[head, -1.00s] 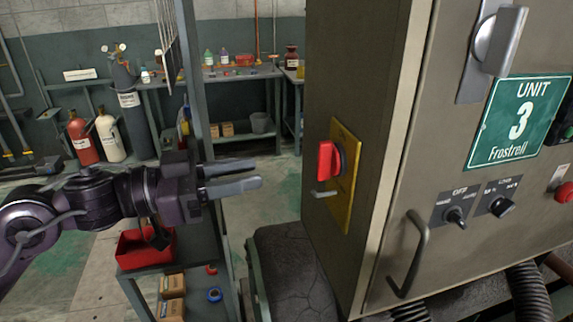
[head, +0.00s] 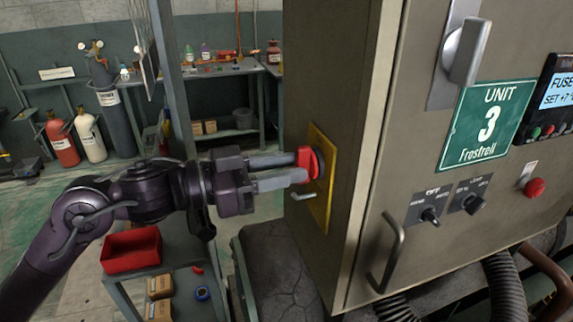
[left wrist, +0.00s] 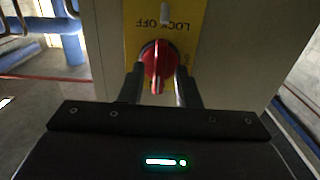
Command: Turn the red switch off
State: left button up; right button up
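The red switch (head: 308,162) is a rotary handle on a yellow plate (head: 322,195) on the left side of the grey cabinet. My left gripper (head: 300,167) reaches it from the left, its fingertips at the handle. In the left wrist view the red switch (left wrist: 157,60) sits between the two fingers (left wrist: 158,85), one on each side, with "LOCK OFF" lettering on the plate seen upside down. The fingers look apart; I cannot tell whether they touch the handle. My right gripper is in neither view.
The cabinet (head: 365,130) has a green "UNIT 3 Frostrell" sign (head: 487,125), a door handle (head: 388,255), small knobs and a red button (head: 535,187). A shelf with a red bin (head: 130,250) stands below my left arm. Gas cylinders (head: 90,135) stand at the back left.

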pick_arm(q)
jog(key=shift+d, duration=0.1)
grip_shut()
jog(key=shift+r+n+p, duration=0.1)
jog(key=shift+n+p, duration=0.4)
jog(key=shift+p, duration=0.45)
jog(key=shift+n+p, duration=0.5)
jog(key=shift+p, duration=0.3)
jog(key=shift+n+p, duration=0.9)
jog(key=shift+p, duration=0.55)
jog(key=shift+n+p, duration=0.4)
jog(key=shift+p, duration=0.2)
